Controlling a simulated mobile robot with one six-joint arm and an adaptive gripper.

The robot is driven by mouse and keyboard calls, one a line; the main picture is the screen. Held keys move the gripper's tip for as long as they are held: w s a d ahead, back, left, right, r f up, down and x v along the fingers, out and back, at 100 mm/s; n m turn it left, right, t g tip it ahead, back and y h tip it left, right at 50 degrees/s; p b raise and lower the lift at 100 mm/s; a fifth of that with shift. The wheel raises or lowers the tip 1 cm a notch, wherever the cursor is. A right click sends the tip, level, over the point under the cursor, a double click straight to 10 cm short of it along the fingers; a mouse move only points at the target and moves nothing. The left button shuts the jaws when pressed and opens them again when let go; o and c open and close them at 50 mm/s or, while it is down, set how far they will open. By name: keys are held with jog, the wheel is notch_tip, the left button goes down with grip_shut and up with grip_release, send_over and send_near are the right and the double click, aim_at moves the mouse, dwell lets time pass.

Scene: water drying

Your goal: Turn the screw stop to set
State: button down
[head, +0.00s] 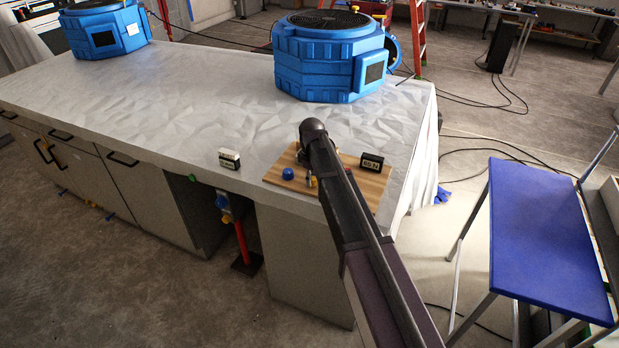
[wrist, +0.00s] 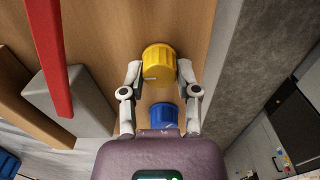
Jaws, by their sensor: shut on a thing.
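A ribbed yellow knob (wrist: 159,66) with a pale pointer mark is on the wooden board (wrist: 120,25) in the wrist view. My gripper (wrist: 160,73) has one finger on each side of this knob and is shut on it. A blue knob (wrist: 165,115) sits between the fingers' bases, nearer the gripper body. In the head view the board (head: 376,184) lies at the table's front right corner, with a blue knob (head: 288,173) on it. My arm hides most of the gripper there. I cannot read which part is labelled as the screw stop.
A red bar (wrist: 55,55) and a grey block (wrist: 75,103) stand left of the gripper in the wrist view. A black label block (head: 371,162) is on the board; another label block (head: 229,159) is on the table. Blue blowers (head: 330,60) stand behind.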

jog(key=shift+w+d+m, duration=0.1)
jog(key=shift+d+m, duration=0.05)
jog(key=shift+m, duration=0.15)
jog(key=m, duration=0.4)
jog(key=shift+d, duration=0.1)
jog(key=m, duration=0.4)
jog(key=shift+m, duration=0.3)
jog(key=m, duration=0.4)
jog(key=shift+m, duration=2.4)
jog(key=shift+c, duration=1.7)
grip_release()
